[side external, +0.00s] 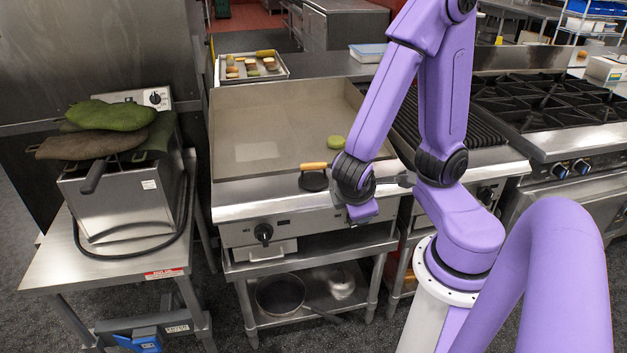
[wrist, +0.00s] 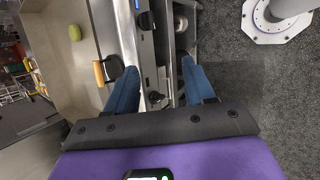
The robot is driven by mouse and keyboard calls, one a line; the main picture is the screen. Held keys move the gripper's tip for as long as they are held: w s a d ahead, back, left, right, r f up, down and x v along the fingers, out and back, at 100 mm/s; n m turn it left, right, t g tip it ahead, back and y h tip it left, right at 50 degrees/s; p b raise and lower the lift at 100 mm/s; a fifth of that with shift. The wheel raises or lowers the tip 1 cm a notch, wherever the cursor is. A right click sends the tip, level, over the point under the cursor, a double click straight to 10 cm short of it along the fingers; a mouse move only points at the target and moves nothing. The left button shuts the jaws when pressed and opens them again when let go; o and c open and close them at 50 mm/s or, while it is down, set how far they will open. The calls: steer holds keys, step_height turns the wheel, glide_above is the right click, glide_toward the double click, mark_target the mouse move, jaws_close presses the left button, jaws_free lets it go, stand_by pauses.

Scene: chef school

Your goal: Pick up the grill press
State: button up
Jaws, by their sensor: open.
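The grill press (side external: 313,182) is a dark round plate with a light wooden handle. It rests near the front edge of the griddle (side external: 280,110), handle side up. In the wrist view the grill press (wrist: 114,68) lies left of the left finger, close to that finger. My gripper (wrist: 159,68) is open and empty, its two blue fingers spread over the griddle's front panel and knobs. In the side external view the end of my arm is right of the press, in front of the griddle's edge; the fingers are hard to make out there.
A round green item (side external: 336,142) sits on the griddle behind the press. A tray of food (side external: 252,66) stands behind the griddle. A fryer (side external: 118,195) with green and brown cloth-like items is left. A burner range (side external: 550,105) is right. The griddle's left half is clear.

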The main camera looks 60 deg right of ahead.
steer(key=w+d+f+m+t+h, duration=0.1)
steer(key=w+d+f+t+h, duration=0.1)
steer(key=w+d+t+h, duration=0.15)
steer(key=t, duration=0.6)
glide_toward(310, 168)
steer(key=shift+n+h, duration=0.25)
steer(key=shift+n, duration=0.15)
steer(key=x, duration=0.5)
steer(key=shift+s+d+f, duration=0.1)
steer(key=shift+f, duration=0.1)
steer(key=shift+x, duration=3.15)
steer(key=shift+a, duration=0.2)
steer(key=shift+c, duration=0.3)
steer(key=shift+r, duration=0.1)
jaws_close()
